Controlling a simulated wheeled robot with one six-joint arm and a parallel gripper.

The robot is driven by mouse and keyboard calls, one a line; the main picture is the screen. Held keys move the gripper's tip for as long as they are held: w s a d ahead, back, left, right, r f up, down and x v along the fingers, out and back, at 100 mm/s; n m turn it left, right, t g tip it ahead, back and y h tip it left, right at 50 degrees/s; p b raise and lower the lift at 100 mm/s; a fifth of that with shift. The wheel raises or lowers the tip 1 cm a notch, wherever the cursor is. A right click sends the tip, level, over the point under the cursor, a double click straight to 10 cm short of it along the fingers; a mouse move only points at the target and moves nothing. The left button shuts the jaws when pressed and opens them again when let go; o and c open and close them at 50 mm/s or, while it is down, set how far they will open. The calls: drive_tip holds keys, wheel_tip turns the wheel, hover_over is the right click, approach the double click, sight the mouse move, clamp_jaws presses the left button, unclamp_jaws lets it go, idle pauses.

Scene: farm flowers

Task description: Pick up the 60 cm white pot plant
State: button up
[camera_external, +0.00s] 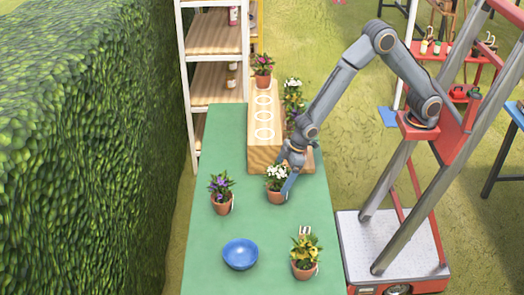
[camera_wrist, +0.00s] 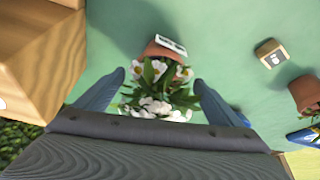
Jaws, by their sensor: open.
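The white-flowered pot plant (camera_external: 277,183) stands upright in a terracotta pot on the green table, in front of the wooden stand. My gripper (camera_external: 287,178) is right at it, reaching down from the stand side. In the wrist view the white flowers and leaves (camera_wrist: 158,88) lie between the two spread blue fingers of my gripper (camera_wrist: 160,95). The fingers are open, with gaps to the foliage on both sides. The pot and a small white label show beyond the flowers. The label's writing is too small to read.
A purple plant (camera_external: 221,193), a yellow plant (camera_external: 306,256) and a blue bowl (camera_external: 240,254) stand on the green table (camera_external: 205,235). The wooden stand (camera_external: 263,155) with round holes is close behind my gripper; it holds a pink plant (camera_external: 263,70). A hedge borders the left.

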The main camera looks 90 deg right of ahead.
sight(277, 190)
drive_tip(key=shift+p+x, duration=0.65)
drive_tip(key=shift+x, duration=1.7)
drive_tip(key=shift+s+d, duration=0.1)
drive_tip(key=c, duration=1.5)
